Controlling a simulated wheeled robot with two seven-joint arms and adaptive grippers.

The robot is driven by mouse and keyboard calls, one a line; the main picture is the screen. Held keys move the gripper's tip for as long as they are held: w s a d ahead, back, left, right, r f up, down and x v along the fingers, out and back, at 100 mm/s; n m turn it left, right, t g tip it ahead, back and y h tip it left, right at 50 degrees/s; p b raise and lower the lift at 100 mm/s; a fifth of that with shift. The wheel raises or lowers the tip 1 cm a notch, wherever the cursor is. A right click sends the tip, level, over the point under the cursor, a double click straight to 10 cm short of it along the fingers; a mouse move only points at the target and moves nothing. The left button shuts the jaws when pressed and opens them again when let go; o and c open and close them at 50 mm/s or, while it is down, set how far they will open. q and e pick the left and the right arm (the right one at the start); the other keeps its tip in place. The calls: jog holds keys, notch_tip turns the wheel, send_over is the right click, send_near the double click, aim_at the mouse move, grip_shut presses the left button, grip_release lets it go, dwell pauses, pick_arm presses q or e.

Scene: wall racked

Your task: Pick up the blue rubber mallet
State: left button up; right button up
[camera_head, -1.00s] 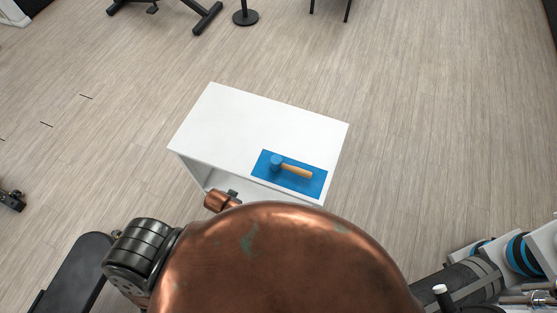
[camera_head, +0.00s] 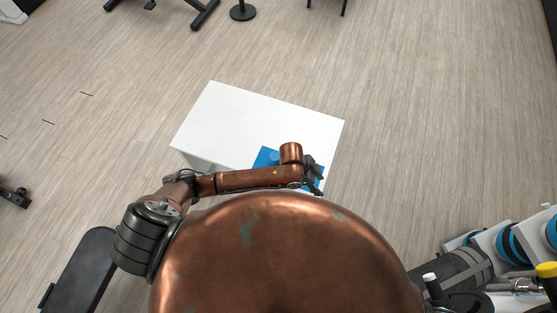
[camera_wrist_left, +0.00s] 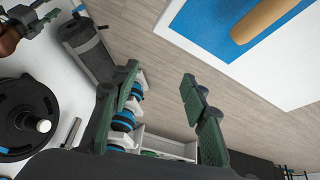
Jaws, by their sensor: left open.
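The blue rubber mallet lies on a blue mat (camera_head: 262,158) near one corner of a white table (camera_head: 250,115). In the head view its blue head (camera_head: 273,156) shows just behind my left forearm, which hides most of the handle. Its tan wooden handle (camera_wrist_left: 264,17) shows at the top right of the left wrist view, over the mat (camera_wrist_left: 212,26). My left gripper (camera_head: 313,172) is over the right end of the mat. In the wrist view the left gripper (camera_wrist_left: 158,82) has its fingers apart with nothing between them, and the handle is to their upper right.
A rack with blue-ringed weights (camera_head: 512,244) stands at the lower right. Black gym equipment (camera_head: 205,14) is at the back. A copper and dark arm part, perhaps my right gripper (camera_wrist_left: 28,16), shows at the wrist view's upper left.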

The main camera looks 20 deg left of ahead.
pick_arm(q)
jog(key=w+a+m+y, duration=0.1)
jog(key=w+a, duration=0.1)
jog(key=a, duration=0.3)
jog(key=w+a+m+y, duration=0.1)
jog(key=w+a+y, duration=0.1)
jog(key=a, duration=0.3)
jog(key=w+a+f+m+g+y+p, duration=0.1)
jog(key=w+a+y, duration=0.1)
jog(key=w+a, duration=0.2)
jog(key=shift+w+a, duration=0.25)
jog(key=shift+a, duration=0.75)
jog(key=shift+w+a+f, duration=0.1)
jog(key=shift+a+f, duration=0.1)
jog(key=f, duration=0.2)
jog(key=f+p, duration=0.1)
jog(key=f, duration=0.4)
jog(key=shift+s+a+f+p, duration=0.2)
jog(key=shift+s+a+p, duration=0.05)
jog(key=shift+a+p, duration=0.1)
jog(key=shift+c, duration=0.3)
grip_shut()
jog(key=shift+r, duration=0.1)
